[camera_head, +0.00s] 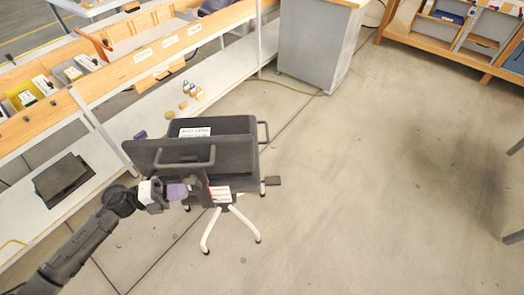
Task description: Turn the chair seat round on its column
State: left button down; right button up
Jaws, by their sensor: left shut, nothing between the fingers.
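The chair (235,153) stands on the floor beside the shelving, left of centre. It has a dark seat and back, looped armrests and pale legs (211,229). A white card with print (194,131) lies on its dark upper part. My left arm comes in from the lower left. My left gripper (199,194) is shut and empty at the near side of the chair, in front of its lower part. I cannot tell whether it touches the chair. The chair's column is mostly hidden. My right gripper is not in view.
A long wooden-edged bench with bins (25,98) and a white lower shelf (125,122) run along the left, close to the chair. A grey cabinet (312,50) stands behind. A wooden rack (455,40) is at the back right.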

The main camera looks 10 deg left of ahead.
pick_arm(q)
jog(key=shift+d, duration=0.1)
jog(key=shift+p+x, duration=0.55)
jog(key=shift+x, duration=0.95)
jog(key=shift+s+d, duration=0.1)
jog(key=shift+s, duration=0.05)
jog(key=shift+d+r, duration=0.1)
jog(key=shift+d, duration=0.2)
jog(key=shift+d+p, duration=0.4)
jog(key=shift+d, duration=0.1)
jog(key=shift+w+d, duration=0.25)
jog(key=shift+d, duration=0.35)
